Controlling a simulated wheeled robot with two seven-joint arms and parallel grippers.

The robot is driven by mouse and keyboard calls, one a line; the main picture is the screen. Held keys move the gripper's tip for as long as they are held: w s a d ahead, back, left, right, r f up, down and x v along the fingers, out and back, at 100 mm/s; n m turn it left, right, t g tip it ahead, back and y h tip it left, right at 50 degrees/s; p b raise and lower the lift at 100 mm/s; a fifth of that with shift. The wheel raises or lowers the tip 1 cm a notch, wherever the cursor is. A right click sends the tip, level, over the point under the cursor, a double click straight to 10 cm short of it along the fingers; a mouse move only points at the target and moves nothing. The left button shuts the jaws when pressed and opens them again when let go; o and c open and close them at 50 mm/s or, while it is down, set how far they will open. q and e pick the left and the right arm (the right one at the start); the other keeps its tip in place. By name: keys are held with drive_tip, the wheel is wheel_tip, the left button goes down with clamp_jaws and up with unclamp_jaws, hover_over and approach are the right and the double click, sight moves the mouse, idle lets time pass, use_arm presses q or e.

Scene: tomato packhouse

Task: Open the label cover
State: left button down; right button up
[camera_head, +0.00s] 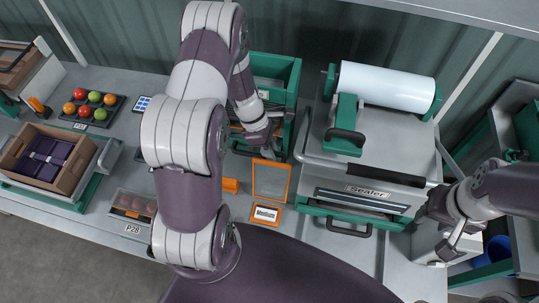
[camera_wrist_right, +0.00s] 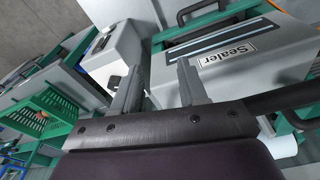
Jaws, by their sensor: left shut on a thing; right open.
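The label cover (camera_head: 254,182) is an orange-framed panel on the bench, left of the sealer. It appears raised from the orange-edged "Medium" label (camera_head: 265,213) in front of it; its exact angle is hard to tell. My left gripper (camera_head: 268,151) is at the cover's upper edge and appears shut on it; the contact is partly hidden. My right gripper (camera_head: 452,243) is open and empty, above a white box at the right end of the bench. Its two spread fingers show in the right wrist view (camera_wrist_right: 158,88).
The sealer (camera_head: 390,140) with a white film roll (camera_head: 386,86) stands to the right. A green bin (camera_head: 282,68) is behind the left gripper. A tomato tray (camera_head: 78,118), a wooden crate (camera_head: 22,172) and a clear-lidded tomato box (camera_head: 122,205) lie left. The white box (camera_wrist_right: 112,48) is near the right gripper.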

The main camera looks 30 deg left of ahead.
use_arm(q)
drive_tip(key=shift+w+a+f, duration=0.15)
drive_tip(key=shift+w, duration=0.4)
drive_tip(key=c, duration=1.1)
unclamp_jaws()
drive_tip(key=shift+a, duration=0.1)
drive_tip(key=b+v, duration=0.1)
drive_tip(key=v, duration=1.1)
drive_tip(key=shift+a+r, duration=0.2)
drive_tip(key=shift+r, duration=0.15)
